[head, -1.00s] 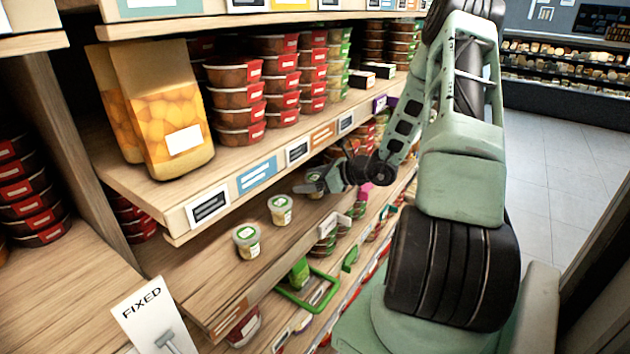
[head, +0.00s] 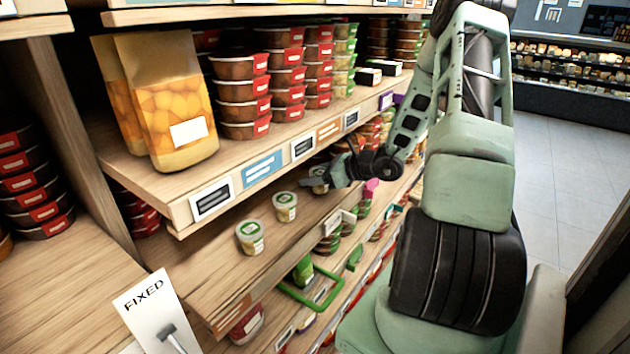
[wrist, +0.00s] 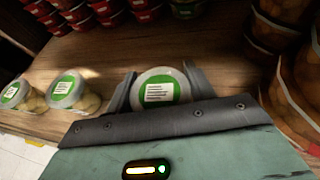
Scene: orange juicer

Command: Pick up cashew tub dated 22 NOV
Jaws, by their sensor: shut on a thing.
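My gripper (wrist: 157,72) is shut on a small tub (wrist: 157,92) with a pale lid and a green-and-white label. One finger lies on each side of it. In the head view my gripper (head: 322,180) holds this tub (head: 318,187) at the middle shelf, under the upper shelf's edge. I cannot tell whether it is clear of the board. Two similar tubs stand to its left in the head view, a nearer one (head: 250,238) and a farther one (head: 285,207). They also show at the left of the wrist view (wrist: 68,92). The dates are too small to read.
Stacked red-labelled tubs (wrist: 290,95) are close on the right in the wrist view. The upper shelf (head: 240,165) overhangs the tubs. A FIXED sign (head: 155,310) stands at the front left.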

